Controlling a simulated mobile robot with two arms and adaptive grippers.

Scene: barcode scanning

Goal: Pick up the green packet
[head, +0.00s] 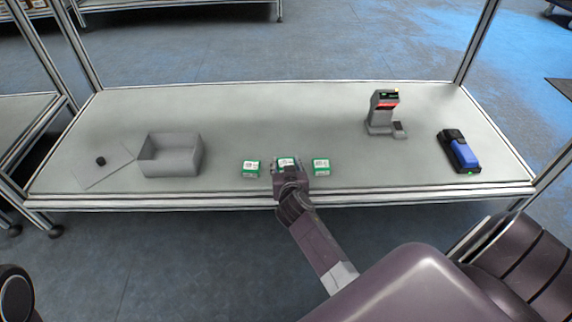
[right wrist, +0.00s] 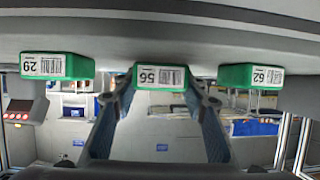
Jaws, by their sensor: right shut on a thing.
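Three green packets with white barcode labels stand in a row near the front edge of the table: a left one (head: 251,168), a middle one (head: 286,162) and a right one (head: 321,166). My right gripper (head: 287,172) is shut on the middle packet. The right wrist view is upside down. There the middle packet (right wrist: 160,76) sits between the fingertips of my right gripper (right wrist: 162,94), with the other two packets (right wrist: 57,66) (right wrist: 250,76) apart on either side. I cannot tell whether the held packet touches the table. My left gripper is not in view.
An open grey box (head: 171,172) stands left of the packets. A barcode scanner on a stand (head: 381,112) and a blue-black device (head: 459,151) are to the right. The table's middle and back are clear.

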